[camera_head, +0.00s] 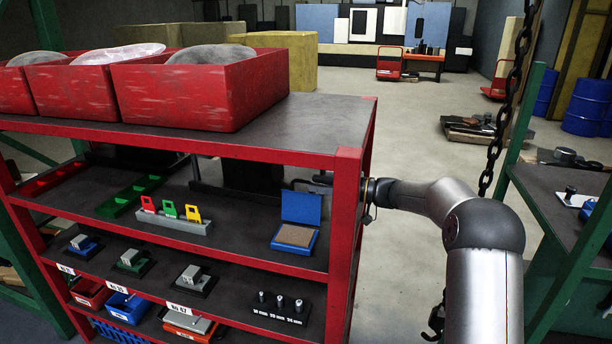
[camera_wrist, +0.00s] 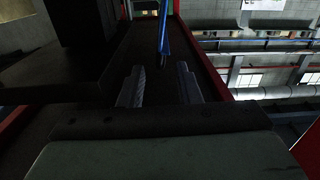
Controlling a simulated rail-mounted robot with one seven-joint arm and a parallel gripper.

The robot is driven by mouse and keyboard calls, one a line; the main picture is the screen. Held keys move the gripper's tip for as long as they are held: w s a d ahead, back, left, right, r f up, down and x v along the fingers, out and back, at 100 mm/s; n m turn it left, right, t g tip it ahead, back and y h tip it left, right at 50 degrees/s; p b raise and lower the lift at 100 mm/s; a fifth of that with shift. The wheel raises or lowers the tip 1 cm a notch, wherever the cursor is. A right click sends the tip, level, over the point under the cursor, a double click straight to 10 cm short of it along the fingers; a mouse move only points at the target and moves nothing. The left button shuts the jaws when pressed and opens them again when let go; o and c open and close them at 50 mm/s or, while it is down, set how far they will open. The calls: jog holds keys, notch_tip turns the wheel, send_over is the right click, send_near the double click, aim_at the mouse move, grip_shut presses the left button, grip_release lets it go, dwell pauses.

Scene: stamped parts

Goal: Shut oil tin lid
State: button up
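The blue oil tin (camera_head: 295,238) sits on the right end of the middle shelf, with a brown pad inside. Its blue lid (camera_head: 301,208) stands open, roughly upright at the back edge. My gripper (camera_head: 301,184) reaches in from the right, partly hidden by the red corner post, with its fingers just behind the lid's top edge. In the wrist view my gripper (camera_wrist: 160,72) is open, two fingers apart with nothing between them. A thin blue edge (camera_wrist: 163,35), apparently the lid seen edge-on, lies ahead of the gap. Contact cannot be told.
The red rack's corner post (camera_head: 345,215) stands close to my arm. A grey holder (camera_head: 174,222) with red, green and yellow tabs is left of the tin. A black pin block (camera_head: 281,306) is on the shelf below. Red bins (camera_head: 205,95) fill the top left.

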aim_at(306, 182)
jog(key=shift+p+x, duration=0.55)
jog(key=shift+x, duration=1.55)
